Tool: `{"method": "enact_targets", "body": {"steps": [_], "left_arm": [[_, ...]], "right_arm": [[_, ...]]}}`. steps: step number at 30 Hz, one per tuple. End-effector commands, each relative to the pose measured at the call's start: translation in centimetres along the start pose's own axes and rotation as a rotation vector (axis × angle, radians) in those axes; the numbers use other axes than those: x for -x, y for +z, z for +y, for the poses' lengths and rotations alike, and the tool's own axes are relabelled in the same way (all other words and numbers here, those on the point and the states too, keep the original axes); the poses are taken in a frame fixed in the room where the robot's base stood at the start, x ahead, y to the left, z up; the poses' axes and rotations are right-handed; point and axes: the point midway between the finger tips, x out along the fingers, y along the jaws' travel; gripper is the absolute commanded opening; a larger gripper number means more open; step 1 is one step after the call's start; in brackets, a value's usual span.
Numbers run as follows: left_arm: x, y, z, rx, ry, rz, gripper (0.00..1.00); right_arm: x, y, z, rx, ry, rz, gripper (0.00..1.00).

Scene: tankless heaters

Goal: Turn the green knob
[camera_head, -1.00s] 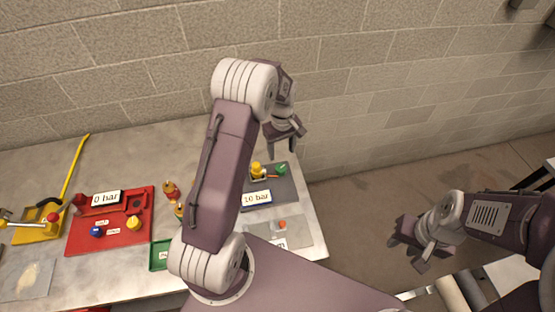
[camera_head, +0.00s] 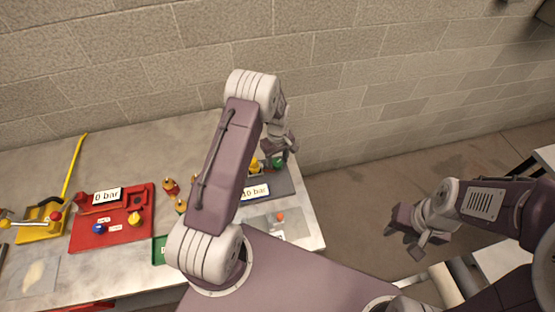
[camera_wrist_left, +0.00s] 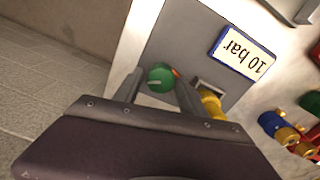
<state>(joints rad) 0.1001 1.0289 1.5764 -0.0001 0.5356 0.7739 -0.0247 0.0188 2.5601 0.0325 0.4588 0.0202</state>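The green knob (camera_head: 278,163) sits on a grey panel (camera_head: 284,184) near the right end of the table, partly behind my left gripper in the head view. In the left wrist view, the round green knob (camera_wrist_left: 161,78) has a pale line on its face and shows between the fingertips. My left gripper (camera_head: 281,155) is open at the knob, one finger on each side; it also shows in the left wrist view (camera_wrist_left: 159,80). Contact cannot be told. My right gripper (camera_head: 415,240) is open and empty, off the table to the right.
A yellow fitting (camera_wrist_left: 211,104) stands close beside the right finger, near a "10 bar" sign (camera_wrist_left: 243,54). A red board (camera_head: 112,231) with a "0 bar" sign (camera_head: 107,195) lies further left. A block wall (camera_head: 400,80) stands behind the table.

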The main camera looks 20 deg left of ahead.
Motion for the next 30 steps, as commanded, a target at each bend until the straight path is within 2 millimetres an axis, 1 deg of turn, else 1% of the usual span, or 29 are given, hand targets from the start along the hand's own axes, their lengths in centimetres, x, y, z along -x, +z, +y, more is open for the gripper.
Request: {"method": "enact_targets", "body": {"steps": [1,4,5,11,17,23,30], "left_arm": [[0.0,0.0,0.0,0.0,0.0,0.0,0.31],[0.0,0.0,0.0,0.0,0.0,0.0,0.03],[0.0,0.0,0.0,0.0,0.0,0.0,0.0],[0.0,0.0,0.0,-0.011,0.001,0.001,0.0],[0.0,-0.1,0.0,-0.085,0.001,0.001,0.0],[-0.1,-0.1,0.0,-0.237,0.001,0.001,0.0],[0.0,-0.1,0.1,-0.465,0.001,0.003,0.0]], "right_arm": [[0.0,0.0,0.0,0.0,0.0,0.0,0.36],[0.0,0.0,0.0,0.0,0.0,0.0,0.36],[0.0,0.0,0.0,0.0,0.0,0.0,0.36],[-0.1,0.0,0.0,0.0,0.0,0.0,0.36],[-0.5,0.1,0.0,0.0,0.0,0.0,0.36],[-1.1,0.1,0.0,0.0,0.0,0.0,0.36],[-1.9,0.2,0.0,0.0,0.0,0.0,0.36]]}}
